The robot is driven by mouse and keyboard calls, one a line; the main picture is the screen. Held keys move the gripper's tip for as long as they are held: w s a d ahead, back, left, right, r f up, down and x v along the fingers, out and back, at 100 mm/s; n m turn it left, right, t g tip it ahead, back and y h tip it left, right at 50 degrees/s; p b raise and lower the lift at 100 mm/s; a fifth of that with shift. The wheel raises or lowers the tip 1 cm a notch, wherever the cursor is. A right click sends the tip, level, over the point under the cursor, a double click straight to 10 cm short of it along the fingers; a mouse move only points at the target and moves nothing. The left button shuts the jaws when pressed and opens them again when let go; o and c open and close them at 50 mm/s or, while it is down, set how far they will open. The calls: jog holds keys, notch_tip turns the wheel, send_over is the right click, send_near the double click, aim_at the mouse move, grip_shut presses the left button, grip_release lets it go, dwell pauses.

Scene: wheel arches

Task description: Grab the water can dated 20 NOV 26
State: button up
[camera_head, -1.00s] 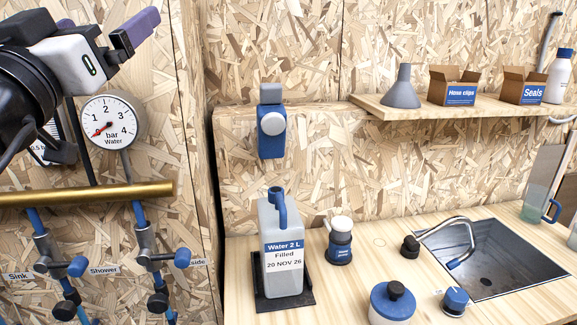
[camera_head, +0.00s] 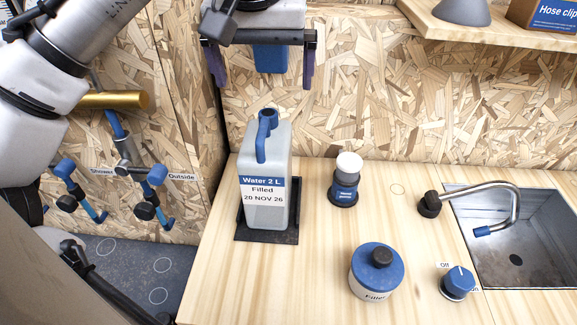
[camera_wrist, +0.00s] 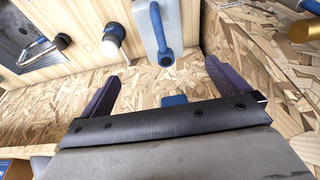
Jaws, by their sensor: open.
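The water can (camera_head: 265,180) is a translucent grey-white jug with a blue handle, standing upright on a black tray (camera_head: 265,238) on the wooden counter. Its label reads Water 2 L, Filled, 20 NOV 26. My gripper (camera_head: 260,82) is open and empty, above the can and apart from it, with its two purple fingers pointing down. In the wrist view the gripper (camera_wrist: 165,85) spreads its fingers at left and right. The can (camera_wrist: 165,25) and its blue handle show between and beyond the fingertips, at the top middle.
A dark bottle with a white cap (camera_head: 345,178) stands right of the can. A blue-lidded filler jar (camera_head: 376,272), a blue knob (camera_head: 457,283), a tap (camera_head: 490,205) and a sink (camera_head: 525,245) are farther right. A shelf (camera_head: 500,30) juts out above. Valves (camera_head: 150,185) are at left.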

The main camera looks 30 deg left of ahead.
aim_at(265, 118)
jog(key=p+x, duration=0.2)
jog(key=x, duration=1)
jog(key=shift+a+f, duration=0.25)
jog(key=shift+f, duration=0.15)
jog(key=shift+r, duration=0.1)
jog(key=c, duration=1.5)
jog(key=shift+r+p, duration=0.2)
jog(key=shift+p, duration=0.35)
